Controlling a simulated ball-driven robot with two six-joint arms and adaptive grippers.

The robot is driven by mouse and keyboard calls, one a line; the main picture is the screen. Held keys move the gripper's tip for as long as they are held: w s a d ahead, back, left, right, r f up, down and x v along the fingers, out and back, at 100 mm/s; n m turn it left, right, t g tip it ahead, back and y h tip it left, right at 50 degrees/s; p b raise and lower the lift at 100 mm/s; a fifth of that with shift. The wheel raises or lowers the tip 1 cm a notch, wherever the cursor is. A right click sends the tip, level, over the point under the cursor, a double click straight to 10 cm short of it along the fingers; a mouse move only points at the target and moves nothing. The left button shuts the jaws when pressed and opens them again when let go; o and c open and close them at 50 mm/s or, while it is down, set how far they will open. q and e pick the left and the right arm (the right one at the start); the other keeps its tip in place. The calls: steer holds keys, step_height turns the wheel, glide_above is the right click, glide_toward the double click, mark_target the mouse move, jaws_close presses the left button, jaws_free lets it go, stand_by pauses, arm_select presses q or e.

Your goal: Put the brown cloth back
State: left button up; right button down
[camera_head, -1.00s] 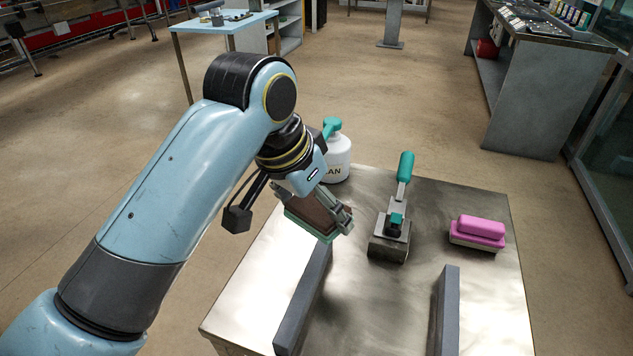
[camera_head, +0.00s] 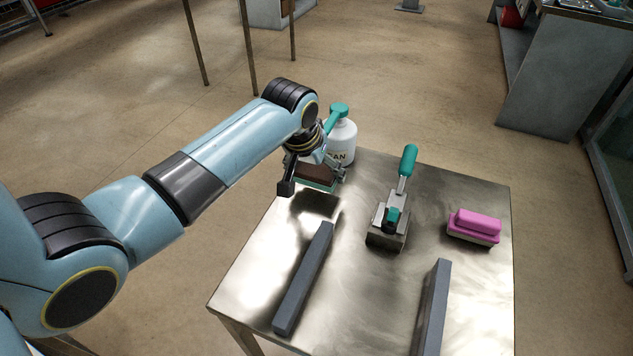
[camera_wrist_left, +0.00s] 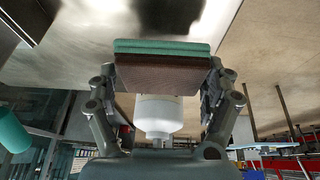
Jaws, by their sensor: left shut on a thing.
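My left gripper (camera_head: 322,178) is shut on a brown block-like cloth (camera_head: 315,174) with a green layer along one face. It holds the cloth above the far left part of the metal table, over a dark shadow. In the left wrist view the brown cloth (camera_wrist_left: 163,75) sits between both fingers, its green layer on the side facing the table. Part of the cloth is hidden by the gripper in the head view. My right gripper is not in view.
A white spray bottle (camera_head: 343,142) with a green top stands just behind the gripper. A green-handled scraper tool (camera_head: 388,225) and a pink sponge-like block (camera_head: 476,226) lie to the right. Two dark bars (camera_head: 304,278) and (camera_head: 432,305) flank clear metal table (camera_head: 365,300).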

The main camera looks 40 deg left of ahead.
mark_target(317, 183)
arm_select(q)
steer(key=shift+f, duration=1.95)
steer(key=o, duration=0.9)
steer(key=shift+f, duration=0.1)
steer(key=p+v, duration=0.1)
steer(key=v, duration=1.1)
steer(key=shift+p, duration=0.3)
